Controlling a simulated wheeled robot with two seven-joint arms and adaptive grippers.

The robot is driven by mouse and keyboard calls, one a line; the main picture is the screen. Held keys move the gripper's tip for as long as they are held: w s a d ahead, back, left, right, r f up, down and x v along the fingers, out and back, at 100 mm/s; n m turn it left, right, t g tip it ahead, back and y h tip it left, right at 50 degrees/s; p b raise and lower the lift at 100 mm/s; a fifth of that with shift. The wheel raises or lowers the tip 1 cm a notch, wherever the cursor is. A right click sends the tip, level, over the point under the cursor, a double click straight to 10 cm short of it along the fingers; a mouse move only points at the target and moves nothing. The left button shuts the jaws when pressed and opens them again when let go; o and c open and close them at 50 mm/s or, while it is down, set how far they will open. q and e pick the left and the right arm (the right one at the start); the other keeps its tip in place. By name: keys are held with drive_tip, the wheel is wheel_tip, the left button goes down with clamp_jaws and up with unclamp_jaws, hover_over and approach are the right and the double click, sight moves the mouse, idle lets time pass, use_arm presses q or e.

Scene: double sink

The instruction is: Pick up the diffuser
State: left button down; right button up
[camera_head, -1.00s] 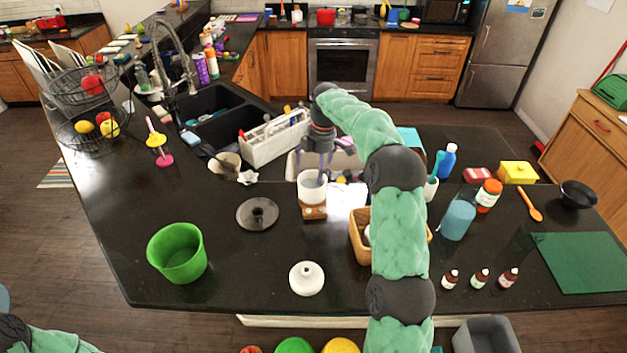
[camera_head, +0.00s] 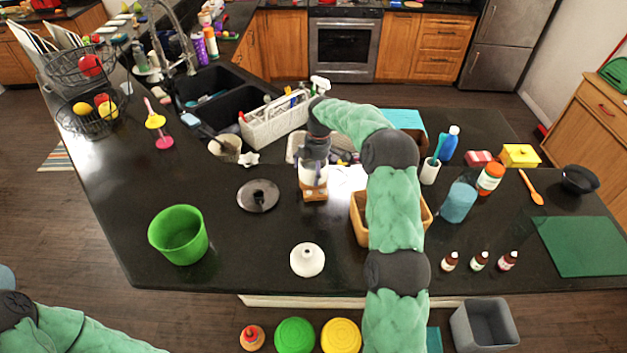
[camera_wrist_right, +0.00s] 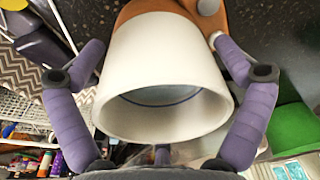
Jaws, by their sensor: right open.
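The diffuser (camera_head: 314,193) stands upright on the black counter, with a white cup-shaped body on a wooden-brown base. My right gripper (camera_head: 313,178) is over it from above, with its purple fingers spread on both sides of the white body. In the right wrist view the diffuser (camera_wrist_right: 165,65) fills the middle, its open rim facing the camera. The right gripper (camera_wrist_right: 158,50) is open around it; whether the fingers touch it is unclear. A white domed piece with a short neck (camera_head: 307,260), perhaps its cover, lies nearer the front edge. My left gripper is out of view.
A dark round lid (camera_head: 258,195) lies left of the diffuser and a green bucket (camera_head: 178,235) farther left. A wooden basket (camera_head: 359,225) stands close to the right, partly behind my arm. A white caddy (camera_head: 275,124) is behind. The counter before the diffuser is mostly clear.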

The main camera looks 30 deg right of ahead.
drive_tip(key=shift+f, duration=0.35)
drive_tip(key=shift+c, duration=0.3)
drive_tip(key=c, duration=1)
drive_tip(key=shift+r, duration=0.1)
drive_tip(key=shift+c, duration=1)
drive_tip(key=shift+r, duration=0.1)
